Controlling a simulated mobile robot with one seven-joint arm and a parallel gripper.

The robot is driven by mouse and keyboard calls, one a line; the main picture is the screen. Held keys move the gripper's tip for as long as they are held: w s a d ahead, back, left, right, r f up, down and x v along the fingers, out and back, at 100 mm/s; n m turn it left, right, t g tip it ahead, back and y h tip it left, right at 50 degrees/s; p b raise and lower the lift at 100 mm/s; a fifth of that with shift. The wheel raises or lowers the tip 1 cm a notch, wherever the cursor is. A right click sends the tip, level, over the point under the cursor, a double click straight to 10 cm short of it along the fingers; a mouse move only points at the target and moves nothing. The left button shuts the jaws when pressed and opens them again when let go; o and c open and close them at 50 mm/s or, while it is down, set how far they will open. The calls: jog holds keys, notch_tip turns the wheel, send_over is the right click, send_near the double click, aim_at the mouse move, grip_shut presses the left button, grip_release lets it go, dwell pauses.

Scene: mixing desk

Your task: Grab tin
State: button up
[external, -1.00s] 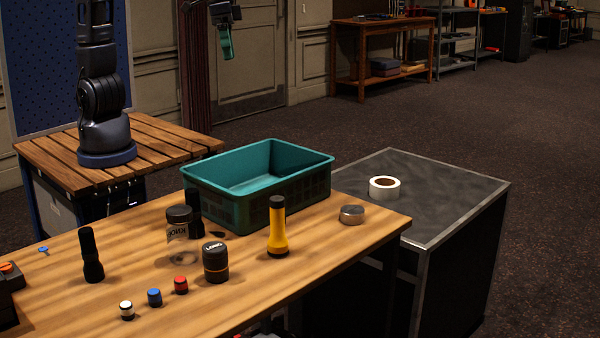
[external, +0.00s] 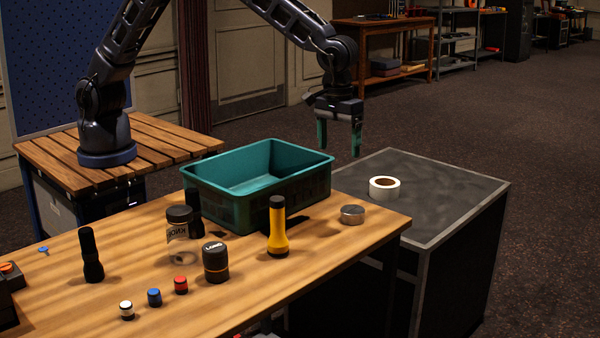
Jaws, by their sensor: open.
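The tin (external: 352,215) is a small, low, round silver-grey can. It sits on the wooden desk (external: 135,262) near its right corner, to the right of the yellow and black flashlight (external: 277,228). My gripper (external: 339,150) hangs in the air with its two teal fingers pointing down. It appears in the picture above the tin, apart from it, by the right end of the teal bin. The fingers are spread with nothing between them.
A teal bin (external: 318,187) stands at the desk's back edge. Jars, a black flashlight (external: 91,256) and small knobs stand further left. A dark side table (external: 455,193) holds a white tape roll (external: 384,188). The desk around the tin is mostly clear.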

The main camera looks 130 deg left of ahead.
jog(key=n, duration=0.2)
send_over(353, 209)
notch_tip(353, 209, down, 7)
notch_tip(353, 209, down, 11)
jog(key=shift+r, duration=0.15)
jog(key=shift+c, duration=0.2)
jog(key=c, duration=1)
